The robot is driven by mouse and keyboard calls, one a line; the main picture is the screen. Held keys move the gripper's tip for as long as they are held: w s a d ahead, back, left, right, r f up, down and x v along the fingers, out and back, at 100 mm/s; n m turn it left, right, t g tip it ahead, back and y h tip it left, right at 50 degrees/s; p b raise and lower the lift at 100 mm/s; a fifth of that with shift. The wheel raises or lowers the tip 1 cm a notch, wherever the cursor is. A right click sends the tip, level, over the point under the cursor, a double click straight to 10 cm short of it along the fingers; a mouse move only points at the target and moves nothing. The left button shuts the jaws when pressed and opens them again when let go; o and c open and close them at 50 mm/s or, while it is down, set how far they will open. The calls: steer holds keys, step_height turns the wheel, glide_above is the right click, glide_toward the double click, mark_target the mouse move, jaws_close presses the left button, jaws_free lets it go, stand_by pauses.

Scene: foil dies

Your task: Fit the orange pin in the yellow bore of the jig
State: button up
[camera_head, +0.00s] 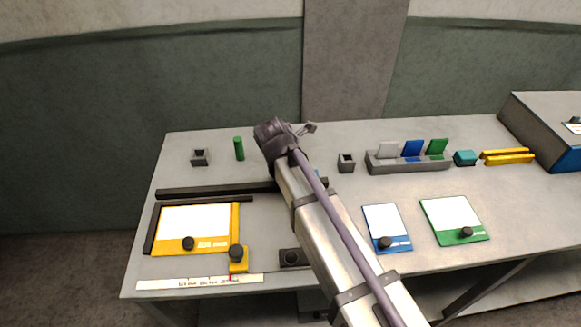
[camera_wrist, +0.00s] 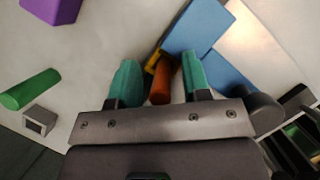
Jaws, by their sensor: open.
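In the wrist view the orange pin (camera_wrist: 162,84) shows between the two teal fingers of my gripper (camera_wrist: 159,82), with gaps on both sides. My gripper is open. A small yellow piece (camera_wrist: 153,62) sits right behind the pin's far end, next to a blue block (camera_wrist: 207,42). I cannot tell whether the yellow piece is the jig's bore rim, or whether the pin is inside it or only beside it. In the head view my gripper (camera_head: 304,130) is over the table's back middle; my arm hides the pin and most of the blue block.
A purple block (camera_wrist: 52,8) shows in the wrist view. A slotted rack (camera_head: 408,164) and framed dies (camera_head: 195,226) occupy the table.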

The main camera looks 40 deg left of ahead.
steer(key=p+v, duration=1.1)
steer(key=v, duration=0.1)
steer(key=shift+r, duration=0.2)
steer(key=w+d+m+g, duration=0.1)
steer(key=w+d+m, duration=0.2)
steer(key=d+m, duration=0.65)
steer(key=w+d+f+m+g, duration=0.1)
steer(key=w+d+m, duration=0.25)
steer(key=d, duration=1.05)
steer(key=w+d+m+g, duration=0.1)
steer(key=w+d+m, duration=0.2)
steer(key=d+m, duration=0.6)
steer(key=s+d+m, duration=0.3)
steer(key=d+m, duration=0.3)
steer(key=d, duration=0.4)
steer(key=s+d+m+g, duration=0.1)
steer(key=s+d+m, duration=0.1)
steer(key=d+m, duration=0.5)
steer(key=d, duration=0.3)
steer(key=shift+s+d+f+g, duration=0.15)
steer(key=shift+s+g, duration=0.15)
steer(key=shift+s, duration=0.1)
